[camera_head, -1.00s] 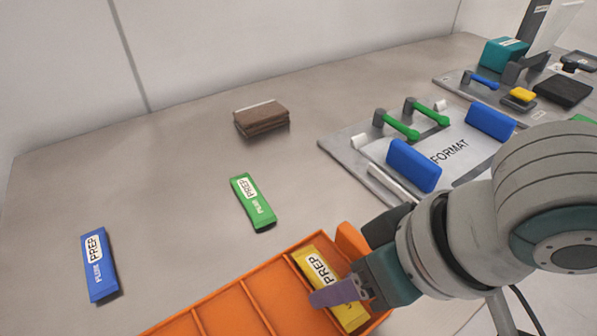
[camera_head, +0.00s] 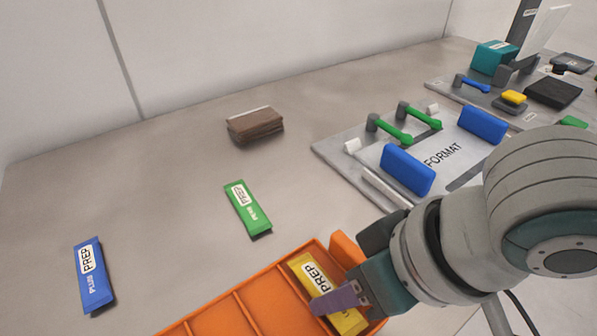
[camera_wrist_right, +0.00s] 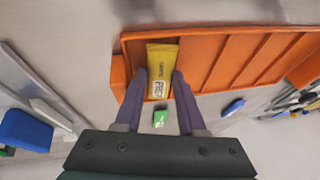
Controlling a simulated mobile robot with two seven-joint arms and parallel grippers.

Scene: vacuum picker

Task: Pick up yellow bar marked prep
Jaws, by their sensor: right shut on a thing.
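The yellow bar marked PREP (camera_head: 314,272) lies in the end compartment of an orange tray (camera_head: 262,277), its label facing up. It also shows in the right wrist view (camera_wrist_right: 162,58). My right gripper (camera_head: 334,300) reaches into that compartment and is shut on the bar. In the wrist view its purple fingers (camera_wrist_right: 159,78) sit on either side of the bar near its labelled end. One finger covers part of the bar in the head view. I cannot tell whether the bar is clear of the tray floor. My left gripper is out of view.
A green PREP bar (camera_head: 248,209) and a blue PREP bar (camera_head: 93,276) lie on the table. A brown stack (camera_head: 255,125) is further back. A FORMAT plate (camera_head: 440,158) with blue blocks and green handles stands right. The table's left middle is open.

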